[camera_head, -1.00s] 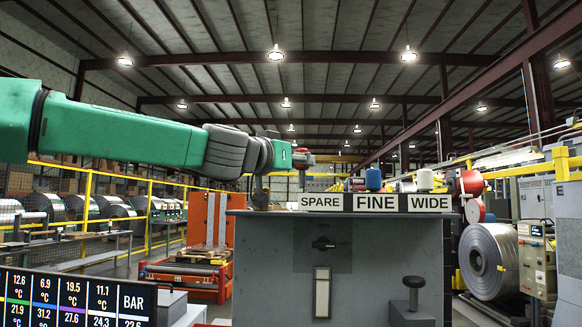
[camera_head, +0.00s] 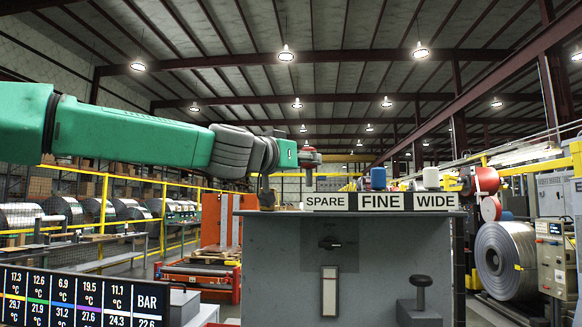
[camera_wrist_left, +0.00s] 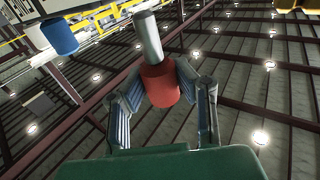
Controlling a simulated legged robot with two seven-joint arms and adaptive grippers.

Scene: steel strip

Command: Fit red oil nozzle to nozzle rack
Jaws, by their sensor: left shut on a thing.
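The red oil nozzle (camera_head: 309,157) is held up by my left gripper (camera_head: 302,160) above the SPARE end of the nozzle rack (camera_head: 381,202). In the left wrist view the red nozzle (camera_wrist_left: 160,87) sits between the two closed fingers, with a grey stem (camera_wrist_left: 148,38) extending beyond it. The rack carries the labels SPARE, FINE and WIDE. A blue nozzle (camera_head: 378,178) stands behind the FINE label and a white nozzle (camera_head: 431,178) behind WIDE. The SPARE seat is hidden behind its label. My right gripper is in neither view.
The rack tops a grey cabinet (camera_head: 300,255) with a switch and a dark knob (camera_head: 421,290). A temperature display (camera_head: 85,297) is at lower left. Red equipment (camera_head: 198,277) stands behind on the left. A steel coil (camera_head: 500,262) is at right. The air above the rack is open.

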